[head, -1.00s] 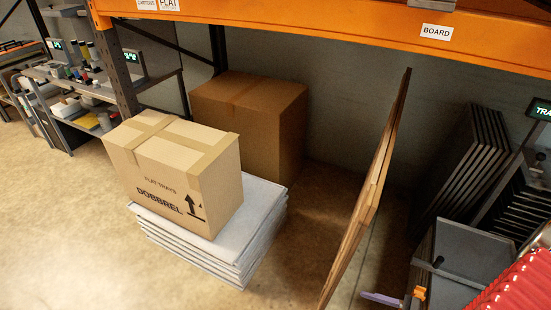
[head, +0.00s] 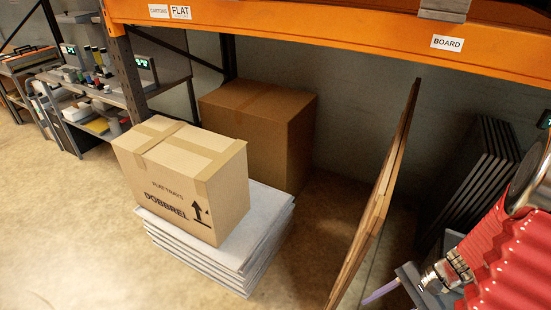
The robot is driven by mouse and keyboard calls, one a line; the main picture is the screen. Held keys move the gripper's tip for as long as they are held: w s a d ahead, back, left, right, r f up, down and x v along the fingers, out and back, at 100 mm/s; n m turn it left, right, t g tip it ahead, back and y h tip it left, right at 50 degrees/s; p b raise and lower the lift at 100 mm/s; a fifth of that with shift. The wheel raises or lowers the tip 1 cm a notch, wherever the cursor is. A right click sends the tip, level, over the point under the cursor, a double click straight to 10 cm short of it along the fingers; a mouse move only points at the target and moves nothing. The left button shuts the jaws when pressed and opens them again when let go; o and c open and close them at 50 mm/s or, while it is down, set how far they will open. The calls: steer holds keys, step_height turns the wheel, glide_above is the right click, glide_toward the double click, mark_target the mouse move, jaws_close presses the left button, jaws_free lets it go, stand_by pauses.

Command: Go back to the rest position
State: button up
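My arm, in a red ribbed sleeve with metal fittings, fills the lower right corner of the head view.
An orange rack beam (head: 340,32) crosses the top. A labelled carton (head: 178,205) stands on stacked white sheets (head: 215,262), with a brown box (head: 280,125) behind. Boards (head: 385,190) lean upright at centre right. Dark panels (head: 478,160) stand further right. Floor at left is clear.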

steer(key=a+r+n+t+h, duration=0.2)
steer(key=a+r+n, duration=0.2)
steer(key=r, duration=0.5)
steer(key=a+r+n+t+h, duration=0.2)
steer(key=a+r+n+h, duration=0.1)
steer(key=r, duration=0.6)
steer(key=a+r+n+t+h, duration=0.2)
steer(key=a+r+n, duration=0.4)
steer(key=r, duration=0.4)
steer(key=shift+s+h, duration=0.15)
steer(key=shift+h, duration=0.55)
